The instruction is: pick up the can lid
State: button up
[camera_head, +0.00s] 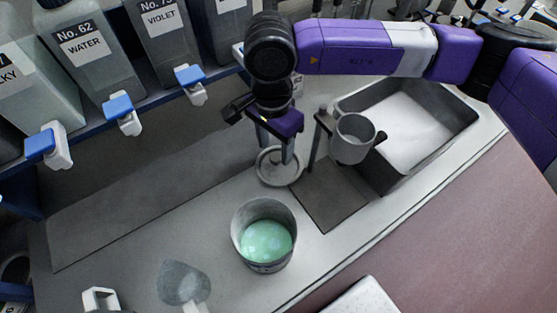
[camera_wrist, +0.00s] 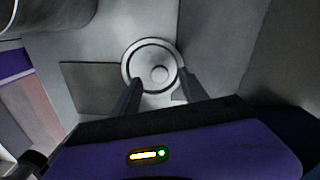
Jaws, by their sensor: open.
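The can lid (camera_head: 279,167) is a round, pale grey disc with a raised rim, lying flat on the light counter in the head view. In the wrist view the lid (camera_wrist: 143,58) shows a raised round knob (camera_wrist: 159,74) at its middle. My gripper (camera_head: 274,153) points down over the lid, and its fingers overlap the lid in the head view. In the wrist view the two fingers of my gripper (camera_wrist: 160,84) are apart, one on each side of the knob. Whether the fingertips touch the lid cannot be told.
An open can (camera_head: 264,264) with green contents stands in front of the lid. A grey mat (camera_head: 330,200), a cup on a stand (camera_head: 352,140) and a sink (camera_head: 447,101) lie to the right. Labelled bottles with blue taps stand on a shelf (camera_head: 85,112) at the left.

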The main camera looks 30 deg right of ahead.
aim_at(279, 164)
jog(key=shift+f, duration=1.2)
grip_shut()
